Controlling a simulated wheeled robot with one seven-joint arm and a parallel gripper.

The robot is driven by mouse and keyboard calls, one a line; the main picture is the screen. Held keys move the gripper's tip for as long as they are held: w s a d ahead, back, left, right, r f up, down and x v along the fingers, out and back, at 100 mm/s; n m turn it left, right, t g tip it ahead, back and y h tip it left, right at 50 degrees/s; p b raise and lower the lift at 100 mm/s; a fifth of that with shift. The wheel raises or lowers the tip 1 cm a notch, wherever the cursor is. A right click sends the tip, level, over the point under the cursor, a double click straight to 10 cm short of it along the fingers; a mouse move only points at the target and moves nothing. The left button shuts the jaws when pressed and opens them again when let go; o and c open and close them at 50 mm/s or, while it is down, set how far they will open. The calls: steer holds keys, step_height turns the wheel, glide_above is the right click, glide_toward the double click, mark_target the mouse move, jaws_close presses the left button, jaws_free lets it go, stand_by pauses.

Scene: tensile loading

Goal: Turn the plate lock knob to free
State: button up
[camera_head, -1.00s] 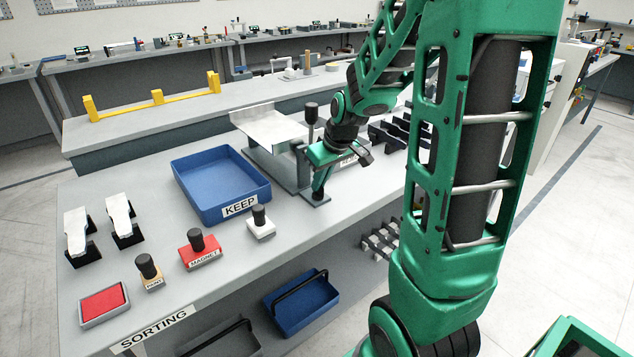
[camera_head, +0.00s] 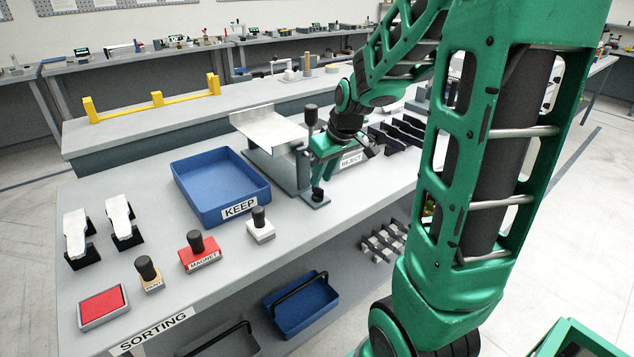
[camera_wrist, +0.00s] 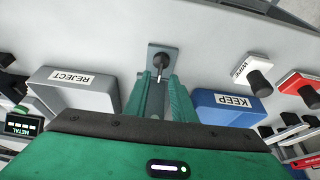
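The plate lock knob (camera_head: 317,194) is small and black. It stands on a grey base plate at the front of the sheet-metal stand, near the table's edge. The wrist view also shows the knob (camera_wrist: 160,62) on its grey plate (camera_wrist: 163,48). My green gripper (camera_head: 322,158) is above the knob, pointing down. In the wrist view its two fingers (camera_wrist: 160,78) are apart, and the knob shows beyond and between their tips. The fingers look clear of the knob; nothing is seen held. The knob's turn angle is too small to read.
A tilted metal plate (camera_head: 268,124) tops the stand, with a black-topped post (camera_head: 310,115) beside my gripper. The blue KEEP tray (camera_head: 220,185) lies left, the REJECT tray (camera_wrist: 75,90) on the other side. Stamp-like blocks (camera_head: 200,252) stand along the front edge.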

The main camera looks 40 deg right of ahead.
steer(key=v, duration=0.7)
steer(key=shift+r, duration=0.2)
steer(key=s+a+f+m+g, duration=0.1)
steer(key=s+f+m+g, duration=0.1)
steer(key=s, duration=0.9)
steer(key=s+a+f+m+g, duration=0.2)
steer(key=s+m, duration=0.3)
steer(key=s, duration=0.7)
steer(key=shift+s+f+g, duration=0.3)
steer(key=shift+s+f, duration=0.05)
steer(key=shift+f, duration=0.05)
